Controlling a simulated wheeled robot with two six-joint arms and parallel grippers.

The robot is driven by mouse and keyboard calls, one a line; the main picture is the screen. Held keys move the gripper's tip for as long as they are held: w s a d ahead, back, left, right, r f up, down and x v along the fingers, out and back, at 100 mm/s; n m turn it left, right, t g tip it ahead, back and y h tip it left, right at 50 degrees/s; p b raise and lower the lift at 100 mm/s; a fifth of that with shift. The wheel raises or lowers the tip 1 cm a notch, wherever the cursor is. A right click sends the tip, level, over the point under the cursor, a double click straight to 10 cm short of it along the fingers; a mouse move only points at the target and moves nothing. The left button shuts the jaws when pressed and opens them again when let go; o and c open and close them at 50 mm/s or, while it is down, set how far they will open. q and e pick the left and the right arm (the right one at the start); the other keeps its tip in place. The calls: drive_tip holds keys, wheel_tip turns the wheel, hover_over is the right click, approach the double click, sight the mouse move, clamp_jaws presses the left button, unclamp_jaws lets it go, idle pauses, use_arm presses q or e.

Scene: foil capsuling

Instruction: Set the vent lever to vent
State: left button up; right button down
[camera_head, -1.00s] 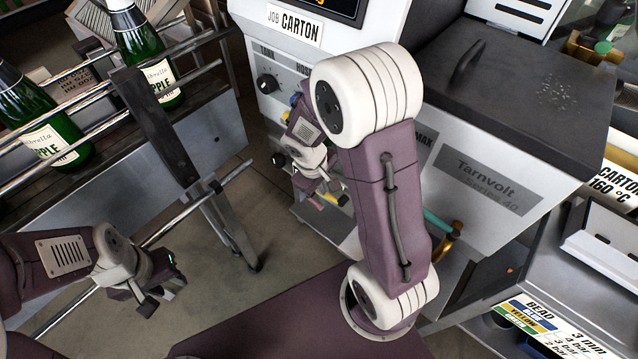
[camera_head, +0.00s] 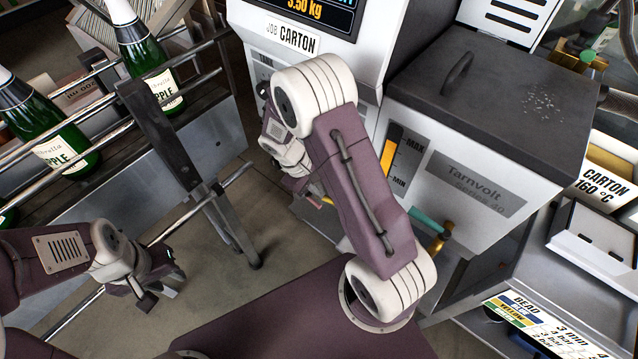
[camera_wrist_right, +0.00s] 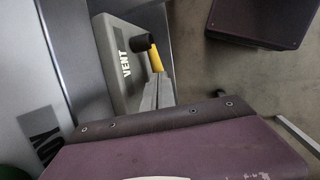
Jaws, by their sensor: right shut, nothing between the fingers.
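The vent lever shows in the right wrist view as a yellow arm (camera_wrist_right: 156,60) with a black round end, at a grey panel (camera_wrist_right: 112,62) lettered VENT. The black end is just right of that word. My right gripper (camera_wrist_right: 159,80) is shut and empty, its grey fingers just below the yellow arm; I cannot tell whether they touch it. In the head view my right arm hides the vent lever and most of its gripper. My left gripper (camera_head: 160,287) hangs at the lower left, away from the machine; its jaw opening is unclear.
The Tarnvolt machine (camera_head: 475,185) carries a dark lid (camera_head: 500,75), a level gauge (camera_head: 390,155) and a teal-handled valve (camera_head: 428,222). Green bottles (camera_head: 150,60) stand on a railed conveyor at the left. Bare floor (camera_head: 285,240) lies between.

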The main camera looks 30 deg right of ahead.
wheel_tip(320, 180, down, 6)
drive_tip(key=g+h+p, duration=0.1)
drive_tip(key=g+p, duration=0.1)
drive_tip(key=g, duration=0.1)
drive_tip(key=shift+s+n, duration=0.3)
idle(0.4)
drive_tip(key=shift+d+f, duration=0.15)
idle(0.5)
drive_tip(key=v, duration=0.9)
drive_tip(key=shift+p, duration=0.35)
drive_tip(key=s+a+r+m+t+y+p, duration=0.1)
drive_tip(key=s+r+m+t+y+p, duration=0.1)
drive_tip(key=s+r, duration=0.4)
drive_tip(key=s+a+r+m+t+y+p, duration=0.1)
drive_tip(key=s+r+m+t+y+p, duration=0.2)
drive_tip(key=r, duration=1.1)
drive_tip(key=s+p, duration=0.3)
drive_tip(key=p, duration=0.1)
drive_tip(key=shift+m+t, duration=0.3)
drive_tip(key=shift+m, duration=0.1)
